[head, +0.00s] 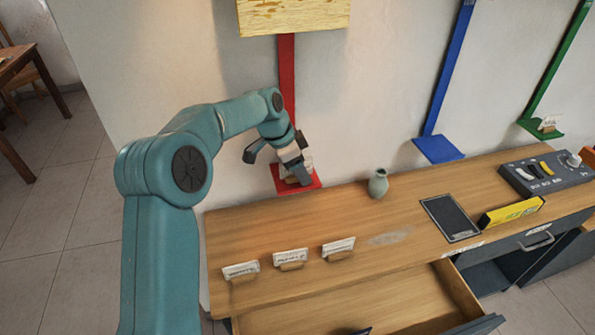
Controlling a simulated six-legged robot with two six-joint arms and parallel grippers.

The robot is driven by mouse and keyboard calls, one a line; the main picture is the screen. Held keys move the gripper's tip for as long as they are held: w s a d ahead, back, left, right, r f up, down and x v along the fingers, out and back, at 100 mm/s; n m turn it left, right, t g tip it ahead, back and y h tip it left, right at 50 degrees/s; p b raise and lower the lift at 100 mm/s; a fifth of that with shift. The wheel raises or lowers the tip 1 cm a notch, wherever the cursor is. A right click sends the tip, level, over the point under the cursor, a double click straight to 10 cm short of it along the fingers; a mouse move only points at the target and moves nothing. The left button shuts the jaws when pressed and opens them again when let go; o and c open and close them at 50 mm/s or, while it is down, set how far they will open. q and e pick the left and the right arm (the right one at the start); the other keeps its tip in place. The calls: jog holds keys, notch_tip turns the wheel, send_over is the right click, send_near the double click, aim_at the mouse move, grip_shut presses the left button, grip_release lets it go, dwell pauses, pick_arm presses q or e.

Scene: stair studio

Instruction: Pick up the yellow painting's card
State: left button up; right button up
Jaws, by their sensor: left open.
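The yellow painting (292,15) hangs at the top, cut by the frame's edge. A red strip (287,75) runs down from it to a small red shelf (312,184) on the wall. A pale card in a small holder appears to stand on this shelf, mostly hidden behind my left gripper (276,162). The gripper is open, its dark fingers spread, one over the shelf and one to its left. I cannot tell whether a finger touches the card. My right gripper is out of view.
Three cards in wooden holders (291,258) stand on the wooden desk (380,215), above an open drawer (415,300). A green vase (378,183), black tablet (450,218), yellow box (511,212) and control panel (547,174) stand right. The blue shelf (438,149) is empty; the green shelf (540,130) holds a card.

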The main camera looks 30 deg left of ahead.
pick_arm(q)
jog(key=shift+a, duration=0.15)
jog(key=c, duration=1.1)
jog(key=shift+w, duration=0.1)
jog(key=shift+s+d+r, duration=0.25)
jog(key=shift+d+r, duration=0.1)
jog(key=shift+r, duration=0.05)
